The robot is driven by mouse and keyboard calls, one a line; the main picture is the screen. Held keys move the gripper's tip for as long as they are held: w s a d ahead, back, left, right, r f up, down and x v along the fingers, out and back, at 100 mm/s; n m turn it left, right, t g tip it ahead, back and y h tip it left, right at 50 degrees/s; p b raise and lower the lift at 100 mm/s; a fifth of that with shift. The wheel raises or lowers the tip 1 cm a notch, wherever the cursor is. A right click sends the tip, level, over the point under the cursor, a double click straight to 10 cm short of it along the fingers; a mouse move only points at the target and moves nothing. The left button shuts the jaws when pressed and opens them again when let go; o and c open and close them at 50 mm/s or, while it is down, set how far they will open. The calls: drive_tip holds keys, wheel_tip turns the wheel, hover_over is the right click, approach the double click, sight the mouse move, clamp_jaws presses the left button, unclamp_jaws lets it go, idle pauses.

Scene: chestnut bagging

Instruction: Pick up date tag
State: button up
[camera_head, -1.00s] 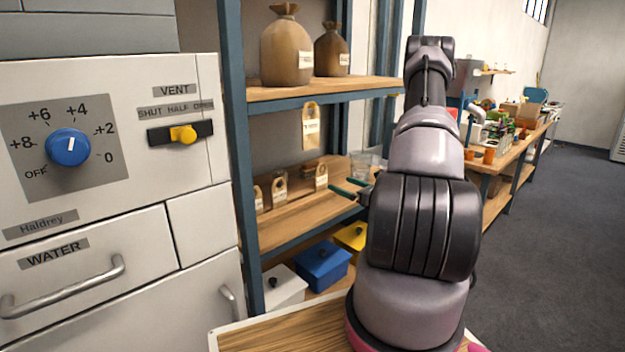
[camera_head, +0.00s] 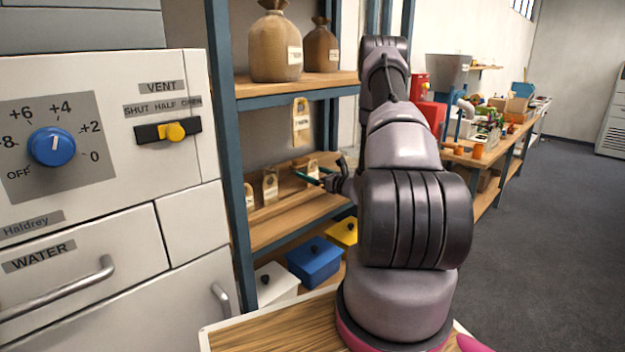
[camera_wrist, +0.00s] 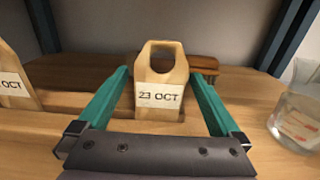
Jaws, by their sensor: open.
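A wooden date tag (camera_wrist: 162,83) with a round-topped hole and a white label reading "23 OCT" stands upright in a wooden rack on the shelf. In the wrist view it lies between the green fingers of my open gripper (camera_wrist: 163,90), with a gap on both sides. In the head view my gripper (camera_head: 312,177) reaches into the middle shelf at that tag (camera_head: 313,168). A second tag (camera_wrist: 12,80), its label ending in "OCT", stands at the left edge of the wrist view. More tags (camera_head: 270,186) stand along the rack in the head view.
A glass jar (camera_wrist: 298,108) stands close to the right finger. A shelf post (camera_wrist: 290,35) rises behind it. Another tag (camera_head: 301,122) hangs below the upper shelf, which holds two sacks (camera_head: 276,48). Blue, yellow and white boxes (camera_head: 315,262) sit below.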

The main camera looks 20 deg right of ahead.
drive_tip(key=shift+c, duration=0.3)
drive_tip(key=c, duration=1.1)
drive_tip(key=shift+r, duration=0.1)
wheel_tip(320, 180, up, 10)
drive_tip(key=shift+f, duration=0.1)
drive_tip(key=shift+s, duration=0.1)
drive_tip(key=shift+v, duration=12.25)
